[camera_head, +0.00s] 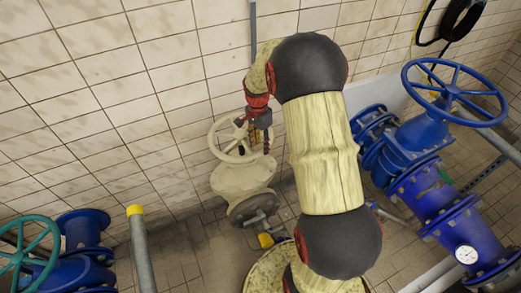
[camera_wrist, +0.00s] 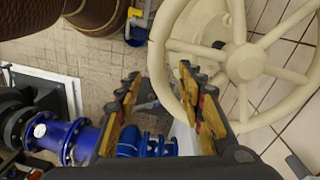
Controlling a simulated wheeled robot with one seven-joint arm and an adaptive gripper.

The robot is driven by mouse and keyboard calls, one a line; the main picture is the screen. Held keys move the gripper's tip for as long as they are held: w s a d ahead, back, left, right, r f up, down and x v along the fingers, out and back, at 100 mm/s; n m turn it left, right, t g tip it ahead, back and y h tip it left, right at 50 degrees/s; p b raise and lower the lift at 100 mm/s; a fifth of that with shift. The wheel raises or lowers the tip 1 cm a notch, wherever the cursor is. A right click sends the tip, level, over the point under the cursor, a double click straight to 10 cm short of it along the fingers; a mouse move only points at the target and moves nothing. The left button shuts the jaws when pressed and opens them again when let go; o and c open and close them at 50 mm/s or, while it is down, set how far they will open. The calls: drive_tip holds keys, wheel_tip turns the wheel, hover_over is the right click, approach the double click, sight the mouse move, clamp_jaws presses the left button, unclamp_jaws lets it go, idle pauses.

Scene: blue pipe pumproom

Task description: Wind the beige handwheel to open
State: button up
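The beige handwheel (camera_head: 226,127) stands on a beige valve body (camera_head: 243,178) near the tiled wall. In the wrist view the handwheel (camera_wrist: 240,62) fills the upper right, with its round hub and spokes in sight. My gripper (camera_head: 260,140) is at the right side of the wheel in the head view. In the wrist view my gripper (camera_wrist: 160,75) is open, its two padded fingers apart. The left part of the rim shows between and behind the fingers, and the right finger overlaps it. I cannot tell whether a finger touches the rim.
A blue valve with a blue handwheel (camera_head: 478,117) stands at the right, on blue pipework (camera_head: 445,205). A teal handwheel (camera_head: 22,258) is at the lower left. A grey post with a yellow cap (camera_head: 136,210) stands between it and the beige valve. The tiled wall (camera_head: 120,90) is close behind.

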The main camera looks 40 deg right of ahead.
drive_tip(key=shift+s+f, duration=0.1)
drive_tip(key=shift+f, duration=1.35)
drive_tip(key=shift+c, duration=0.6)
drive_tip(key=c, duration=0.8)
clamp_jaws()
